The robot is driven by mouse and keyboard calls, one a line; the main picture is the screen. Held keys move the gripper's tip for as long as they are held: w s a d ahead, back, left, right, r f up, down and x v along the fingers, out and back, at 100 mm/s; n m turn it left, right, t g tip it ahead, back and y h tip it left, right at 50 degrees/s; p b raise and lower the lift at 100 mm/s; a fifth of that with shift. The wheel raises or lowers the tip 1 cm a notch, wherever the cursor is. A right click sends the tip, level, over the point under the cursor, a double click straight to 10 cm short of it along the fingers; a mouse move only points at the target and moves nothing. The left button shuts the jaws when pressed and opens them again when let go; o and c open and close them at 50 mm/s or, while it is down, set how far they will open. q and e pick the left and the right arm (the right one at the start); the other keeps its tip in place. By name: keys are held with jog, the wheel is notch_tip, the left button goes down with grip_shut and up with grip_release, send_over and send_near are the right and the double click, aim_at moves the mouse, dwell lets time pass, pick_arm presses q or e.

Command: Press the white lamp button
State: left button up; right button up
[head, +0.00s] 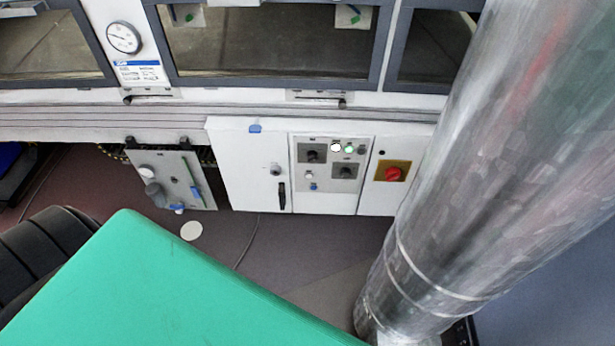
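The control panel (360,201) is on the front of a white cabinet below the tunnel windows. Near its top is a round white lamp button (336,147), which looks bright. A green lit lamp (349,148) sits just right of it. A smaller white round button (309,174) is lower left on the same panel, above a small blue one (313,187). Black rotary switches (312,153) are beside them. The labels are too small to read. Neither of my grippers is in view, and nothing touches the panel.
A red knob on a yellow plate (393,173) is right of the panel. A thick shiny metal pipe (480,150) crosses the right foreground. A tilted grey panel (170,180) hangs at left. A green surface (170,290) fills the lower left. Floor before the cabinet looks mostly clear.

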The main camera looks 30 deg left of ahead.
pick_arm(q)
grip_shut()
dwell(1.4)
